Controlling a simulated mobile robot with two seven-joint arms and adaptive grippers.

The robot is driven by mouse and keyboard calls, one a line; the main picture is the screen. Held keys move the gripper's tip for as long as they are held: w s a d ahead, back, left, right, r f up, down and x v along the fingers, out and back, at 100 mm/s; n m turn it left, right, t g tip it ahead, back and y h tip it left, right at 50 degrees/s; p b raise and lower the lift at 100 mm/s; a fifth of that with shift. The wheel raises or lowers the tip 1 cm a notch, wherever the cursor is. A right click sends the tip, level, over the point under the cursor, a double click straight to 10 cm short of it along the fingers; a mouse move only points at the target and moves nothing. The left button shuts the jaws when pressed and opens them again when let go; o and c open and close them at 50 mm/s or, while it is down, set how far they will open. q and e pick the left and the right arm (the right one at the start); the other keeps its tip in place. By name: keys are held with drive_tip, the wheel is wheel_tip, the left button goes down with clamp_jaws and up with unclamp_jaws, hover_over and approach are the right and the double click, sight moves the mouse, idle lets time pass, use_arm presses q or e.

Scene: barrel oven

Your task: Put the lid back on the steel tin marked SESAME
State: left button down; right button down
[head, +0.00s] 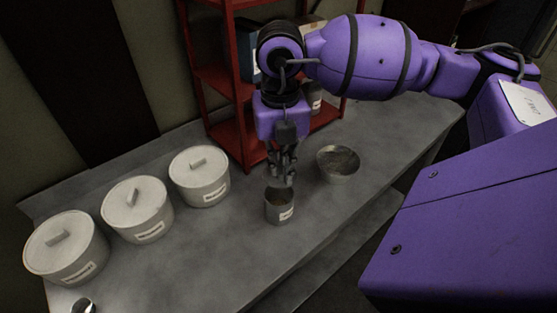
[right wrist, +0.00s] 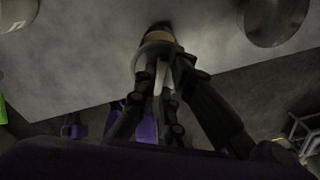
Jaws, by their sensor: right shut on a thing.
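The small steel tin (head: 280,213) stands upright on the grey counter, a pale label on its front too small to read. Its top looks open, with something brownish inside; that also shows in the right wrist view (right wrist: 160,36). My right gripper (head: 286,178) points down just above the tin, shut on a small pale grey thing (right wrist: 154,52), which looks like the lid. The fingers hide much of it, and I cannot tell whether it touches the rim. My left gripper is not in view.
Three white lidded canisters (head: 137,210) stand in a row on the left. A round metal bowl (head: 340,174) is close to the right of the tin. A red shelf rack (head: 228,130) stands behind. The counter (head: 225,255) in front of the tin is clear.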

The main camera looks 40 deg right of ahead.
sight(279, 182)
drive_tip(key=shift+w+f+b, duration=0.1)
drive_tip(key=shift+f+b, duration=0.2)
drive_tip(key=shift+f, duration=0.5)
wheel_tip(279, 182, down, 3)
drive_tip(key=shift+f+b, duration=0.15)
drive_tip(key=shift+b, duration=0.65)
drive_tip(key=shift+f, duration=0.5)
drive_tip(key=shift+f+b, duration=0.1)
drive_tip(key=shift+b, duration=0.2)
drive_tip(key=shift+f, duration=0.1)
idle(0.6)
